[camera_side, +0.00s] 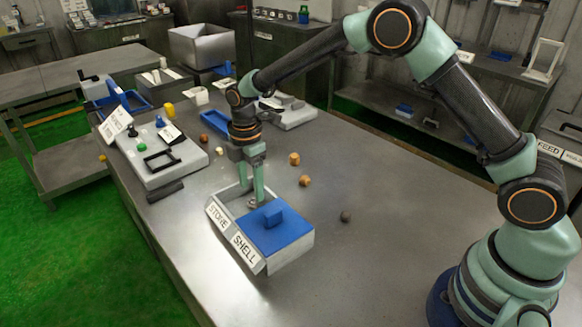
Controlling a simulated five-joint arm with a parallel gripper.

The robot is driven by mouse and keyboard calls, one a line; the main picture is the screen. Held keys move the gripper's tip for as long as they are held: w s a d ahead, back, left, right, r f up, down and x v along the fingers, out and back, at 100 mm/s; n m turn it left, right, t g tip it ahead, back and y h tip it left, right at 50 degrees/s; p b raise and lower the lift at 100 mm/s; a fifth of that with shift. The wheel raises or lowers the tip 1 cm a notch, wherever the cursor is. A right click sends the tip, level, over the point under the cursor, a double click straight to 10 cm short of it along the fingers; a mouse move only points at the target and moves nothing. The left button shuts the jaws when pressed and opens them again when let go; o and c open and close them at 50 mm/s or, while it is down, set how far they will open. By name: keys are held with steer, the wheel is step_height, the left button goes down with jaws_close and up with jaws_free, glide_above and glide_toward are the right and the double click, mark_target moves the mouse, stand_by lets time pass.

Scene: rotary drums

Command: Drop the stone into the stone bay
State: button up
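My gripper (252,194) points down over the open-topped stone bay of the light grey tray (288,258), whose front carries the labels STONE and SHELL. Its two green fingers stand apart, and the gripper looks open. A small grey-brown lump, seemingly the stone (251,204), shows low by the fingertips inside the stone bay. Whether it touches a finger or the bay floor is hard to tell. A blue lid with a raised block (273,215) covers the shell side of the tray.
A dark round lump (345,216) lies on the metal table right of the tray. Orange-brown lumps (305,181) lie behind it. A grey device (160,155) with a black frame stands at the left. The table's right side is clear.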

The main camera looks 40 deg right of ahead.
steer(key=shift+r, duration=0.1)
step_height(320, 180, up, 12)
stand_by(0.7)
steer(key=s+d+r+m+t, duration=0.2)
steer(key=s+d+r+m, duration=0.5)
steer(key=s+r+m, duration=0.1)
steer(key=s+d+f+m+t, duration=0.1)
steer(key=s+d+m+t, duration=0.2)
steer(key=s+d+m, duration=0.3)
steer(key=s+m, duration=0.4)
steer(key=s, duration=0.2)
steer(key=shift+s+t, duration=0.3)
